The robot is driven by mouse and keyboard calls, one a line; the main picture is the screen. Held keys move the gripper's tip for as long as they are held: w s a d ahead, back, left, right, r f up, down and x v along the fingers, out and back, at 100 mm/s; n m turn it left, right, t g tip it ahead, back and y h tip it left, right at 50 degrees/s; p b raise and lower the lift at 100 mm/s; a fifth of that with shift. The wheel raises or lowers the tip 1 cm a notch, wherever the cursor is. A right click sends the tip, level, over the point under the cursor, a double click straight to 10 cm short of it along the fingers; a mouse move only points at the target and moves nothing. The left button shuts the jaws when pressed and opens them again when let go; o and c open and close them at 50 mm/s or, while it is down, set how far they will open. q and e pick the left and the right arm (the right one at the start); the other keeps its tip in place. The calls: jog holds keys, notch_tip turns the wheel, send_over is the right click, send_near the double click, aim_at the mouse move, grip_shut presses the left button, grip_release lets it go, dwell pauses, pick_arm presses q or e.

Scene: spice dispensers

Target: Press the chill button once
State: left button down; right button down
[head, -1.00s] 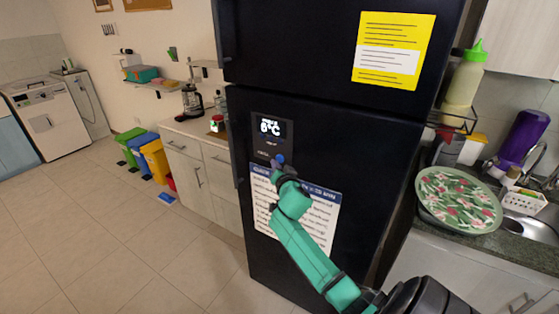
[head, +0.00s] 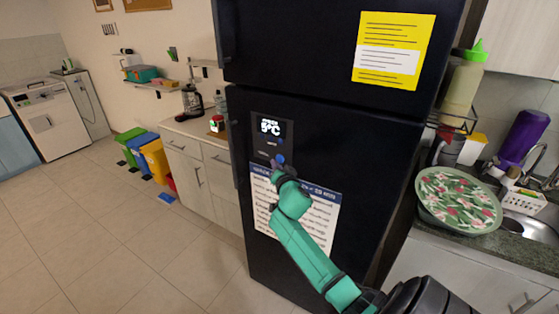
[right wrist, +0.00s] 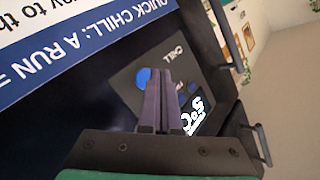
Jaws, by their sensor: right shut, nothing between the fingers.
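The black fridge (head: 335,130) carries a dark control panel (head: 259,128) whose display (head: 270,127) reads 5°C. A round blue button (head: 281,159) sits low on the panel; it also shows in the right wrist view (right wrist: 143,77), near the label CHILL. A smaller blue spot (head: 281,141) shows below the display. My right gripper (head: 276,164) is shut and empty, its tips at the lower panel. In the right wrist view the shut fingers (right wrist: 163,78) lie just beside the blue button; I cannot tell whether they touch the panel. My left gripper is not in view.
A printed notice (head: 325,205) is on the fridge door below the panel, partly behind my right arm. A yellow note (head: 393,50) is on the upper door. A counter with a floral plate (head: 458,200) stands at the right.

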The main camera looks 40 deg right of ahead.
jog(key=shift+w+d, duration=0.15)
jog(key=shift+d, duration=0.3)
jog(key=shift+w+d, duration=0.1)
jog(key=shift+d, duration=0.25)
dwell(0.5)
jog(key=shift+s+a, duration=0.25)
jog(key=shift+a, duration=0.5)
jog(key=a, duration=0.1)
jog(key=s+a, duration=0.1)
jog(key=a, duration=0.2)
jog(key=shift+s+a, duration=0.25)
jog(key=shift+a, duration=0.15)
